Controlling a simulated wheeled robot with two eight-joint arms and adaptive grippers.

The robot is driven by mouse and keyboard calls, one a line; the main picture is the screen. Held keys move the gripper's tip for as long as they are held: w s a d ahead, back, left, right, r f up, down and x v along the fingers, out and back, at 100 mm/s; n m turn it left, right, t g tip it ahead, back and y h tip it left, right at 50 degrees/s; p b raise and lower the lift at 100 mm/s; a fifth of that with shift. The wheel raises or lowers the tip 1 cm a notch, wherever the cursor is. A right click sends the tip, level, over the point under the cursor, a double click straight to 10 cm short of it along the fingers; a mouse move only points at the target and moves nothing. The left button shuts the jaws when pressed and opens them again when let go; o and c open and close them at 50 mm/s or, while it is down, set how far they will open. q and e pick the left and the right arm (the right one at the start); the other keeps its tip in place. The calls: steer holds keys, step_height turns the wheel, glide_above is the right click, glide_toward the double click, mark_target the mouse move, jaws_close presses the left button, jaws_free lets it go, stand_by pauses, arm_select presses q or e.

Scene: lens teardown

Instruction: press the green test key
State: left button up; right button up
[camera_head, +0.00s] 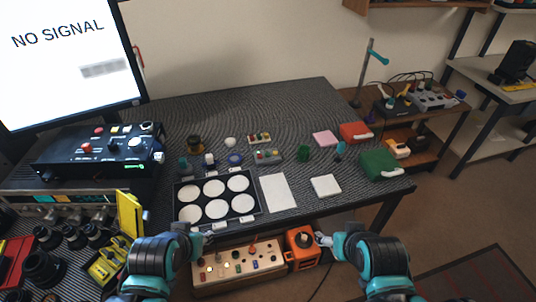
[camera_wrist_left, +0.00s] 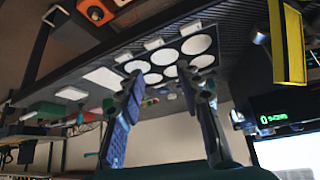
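Two small grey key panels with coloured keys lie near the middle of the table: one at the back (camera_head: 259,138) and one with green and red keys (camera_head: 267,155) in front of it. I cannot tell which key is the green test key. A cream control box (camera_head: 237,268) with several coloured knobs and keys sits below the table's front edge. My left gripper (camera_head: 206,238) is near the front edge by the tray, apart from both panels; its fingers are spread and empty in the left wrist view (camera_wrist_left: 163,82). My right gripper (camera_head: 322,240) is beside an orange box; its opening is unclear.
A black tray (camera_head: 181,212) with white discs lies at the front of the table, with white pads to its right. A monitor (camera_head: 65,55) reading NO SIGNAL, a black instrument (camera_head: 100,147) and a yellow stand (camera_head: 130,213) are at left. The table's back middle is clear.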

arm_select(q)
jaws_close()
stand_by(1.0)
